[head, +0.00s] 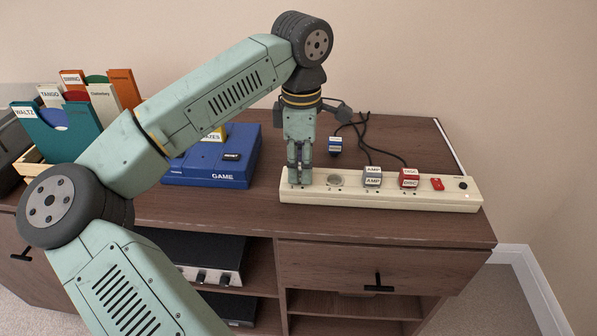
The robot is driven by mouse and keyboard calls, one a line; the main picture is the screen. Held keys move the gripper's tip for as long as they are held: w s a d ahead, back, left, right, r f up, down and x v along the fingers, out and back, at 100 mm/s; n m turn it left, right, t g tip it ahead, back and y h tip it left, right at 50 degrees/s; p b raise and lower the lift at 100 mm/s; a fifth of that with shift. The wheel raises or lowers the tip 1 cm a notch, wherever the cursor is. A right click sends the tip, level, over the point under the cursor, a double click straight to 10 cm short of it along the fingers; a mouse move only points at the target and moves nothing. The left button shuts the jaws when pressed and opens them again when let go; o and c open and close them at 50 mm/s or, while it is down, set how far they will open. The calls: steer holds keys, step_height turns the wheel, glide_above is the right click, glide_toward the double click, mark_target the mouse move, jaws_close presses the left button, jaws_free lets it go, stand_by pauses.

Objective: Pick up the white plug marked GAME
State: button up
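My gripper (299,179) points straight down at the left end of the cream power strip (450,197). Its fingers look close together, but I cannot tell whether they are shut or hold something. I cannot make out a white plug marked GAME; the fingers cover that end of the strip. A grey-white plug marked AMP (372,176) and a red plug with a white label (409,178) sit in the strip. A blue plug with a white label (335,146) is behind the strip, apart from it; its label is too small to read.
A round socket (334,181) on the strip is empty. A red switch (437,184) is at its right. A blue box marked GAME (222,178) stands left of my gripper. Dark cords (362,138) lie behind the strip. The wooden top (400,222) is clear in front.

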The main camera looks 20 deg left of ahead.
jaws_close()
steer(key=shift+r, duration=0.1)
